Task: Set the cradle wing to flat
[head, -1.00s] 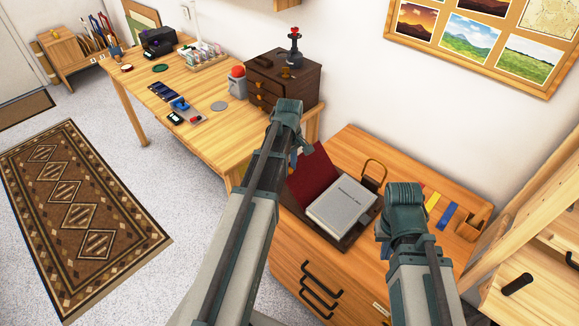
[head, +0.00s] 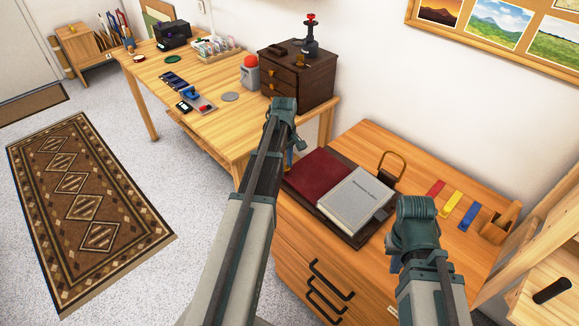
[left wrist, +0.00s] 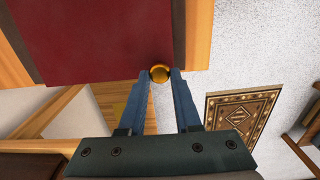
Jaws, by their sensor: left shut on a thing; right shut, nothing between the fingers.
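The cradle (head: 345,239) is a dark tray on the wooden cabinet. Its dark red wing (head: 312,172) lies about level on the left, beside a grey book (head: 358,203). My left gripper (head: 297,143) is at the wing's outer edge, its fingertips mostly hidden by the wrist in the head view. In the left wrist view my left gripper (left wrist: 160,80) is shut on a round brass knob (left wrist: 160,72) at the edge of the red wing (left wrist: 100,40). My right gripper (head: 415,210) is right of the book, shut and empty; its fingertips are hidden.
A brass loop (head: 391,165) stands behind the book. Red, yellow and blue strips (head: 452,204) lie to the right on the cabinet. A work table (head: 215,120) with a dark drawer box (head: 298,75) stands to the left. A patterned rug (head: 90,200) lies on the floor.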

